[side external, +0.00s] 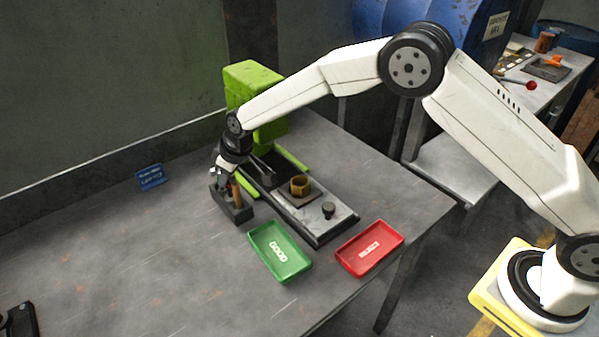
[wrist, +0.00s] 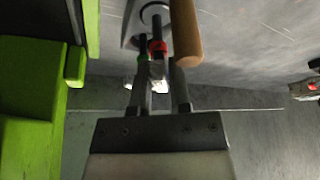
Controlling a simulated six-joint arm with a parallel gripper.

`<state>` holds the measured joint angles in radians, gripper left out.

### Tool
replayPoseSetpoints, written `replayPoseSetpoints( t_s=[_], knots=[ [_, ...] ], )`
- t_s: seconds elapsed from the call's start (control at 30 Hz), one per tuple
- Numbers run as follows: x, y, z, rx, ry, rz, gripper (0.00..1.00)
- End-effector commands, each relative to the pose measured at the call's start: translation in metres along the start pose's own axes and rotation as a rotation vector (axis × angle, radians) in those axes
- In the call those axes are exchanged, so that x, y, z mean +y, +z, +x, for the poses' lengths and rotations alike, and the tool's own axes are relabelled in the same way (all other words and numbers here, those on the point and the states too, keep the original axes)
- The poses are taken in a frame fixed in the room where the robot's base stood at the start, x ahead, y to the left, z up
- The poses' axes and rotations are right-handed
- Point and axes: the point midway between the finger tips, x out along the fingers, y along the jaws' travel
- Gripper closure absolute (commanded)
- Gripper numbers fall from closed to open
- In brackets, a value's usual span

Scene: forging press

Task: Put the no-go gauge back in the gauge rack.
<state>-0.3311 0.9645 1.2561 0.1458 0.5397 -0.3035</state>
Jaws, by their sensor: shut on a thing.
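My gripper (side external: 226,172) is low over the dark gauge rack (side external: 240,214), beside the green press. In the wrist view my gripper (wrist: 160,92) is shut on a slim grey gauge with a red band, which I take as the no-go gauge (wrist: 157,47). A green-banded piece (wrist: 144,58) shows just left of it. A brown cylindrical handle (wrist: 186,35) is close on the right; it also shows standing at the rack in the side view (side external: 236,192). The gauge's lower end and its seating in the rack cannot be made out.
The green press (side external: 254,95) stands behind, with a brass hexagonal part (side external: 300,186) and a black knob (side external: 328,209) on its base. The green GOOD tray (side external: 293,267) and a red tray (side external: 384,236) lie in front. The left tabletop is mostly clear.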

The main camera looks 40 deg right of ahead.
Motion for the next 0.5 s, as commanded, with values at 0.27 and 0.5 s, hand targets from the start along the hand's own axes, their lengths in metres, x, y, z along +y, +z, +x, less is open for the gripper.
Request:
replayPoseSetpoints(
  t_s=[0.27, 0.5],
  knots=[
    [0.0001, 0.0007, 0.003, 0.002, 0.0, 0.0, 1.0],
    [0.0001, 0.0018, 0.0057, 0.002, 0.0, 0.0, 1.0]
  ],
)
